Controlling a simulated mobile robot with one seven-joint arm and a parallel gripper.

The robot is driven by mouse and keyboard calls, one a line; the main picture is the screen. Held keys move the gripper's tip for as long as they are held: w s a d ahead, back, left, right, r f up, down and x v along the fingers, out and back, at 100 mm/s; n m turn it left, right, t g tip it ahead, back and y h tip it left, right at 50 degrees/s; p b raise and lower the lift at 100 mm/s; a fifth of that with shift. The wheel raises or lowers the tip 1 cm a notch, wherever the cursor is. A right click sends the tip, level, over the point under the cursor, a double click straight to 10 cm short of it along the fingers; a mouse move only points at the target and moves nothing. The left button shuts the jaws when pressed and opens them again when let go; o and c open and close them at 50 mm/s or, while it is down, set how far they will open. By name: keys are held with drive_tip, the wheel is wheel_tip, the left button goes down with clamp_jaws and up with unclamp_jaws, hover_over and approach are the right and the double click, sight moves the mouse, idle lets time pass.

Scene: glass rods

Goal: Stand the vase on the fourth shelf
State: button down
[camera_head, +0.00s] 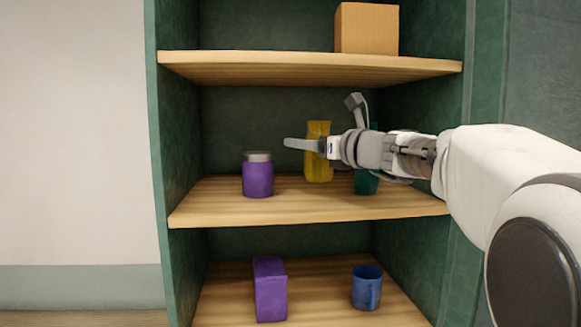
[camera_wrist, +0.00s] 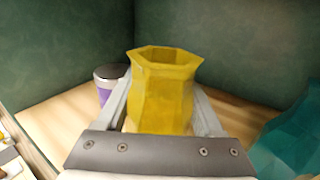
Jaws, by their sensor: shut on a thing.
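The yellow faceted vase (camera_head: 319,170) is upright at the middle visible shelf (camera_head: 300,214) in the head view. I cannot tell whether its base touches the board. My gripper (camera_head: 305,145) reaches in from the right and is shut on the vase. In the wrist view the vase (camera_wrist: 163,95) sits between the two fingers, with its wide flared mouth facing up and open. Its lower part is hidden by my gripper's body (camera_wrist: 160,120).
A purple jar with a grey lid (camera_head: 258,176) stands left of the vase. A teal object (camera_head: 366,183) stands to its right, partly behind my arm. A cardboard box (camera_head: 366,28) is on the shelf above. A purple box (camera_head: 269,290) and blue mug (camera_head: 366,288) stand below.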

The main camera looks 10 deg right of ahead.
drive_tip(key=shift+a+f+b, duration=0.1)
drive_tip(key=shift+f+b, duration=0.55)
drive_tip(key=shift+f, duration=1.35)
drive_tip(key=shift+f, duration=0.1)
unclamp_jaws()
drive_tip(key=v, duration=1.2)
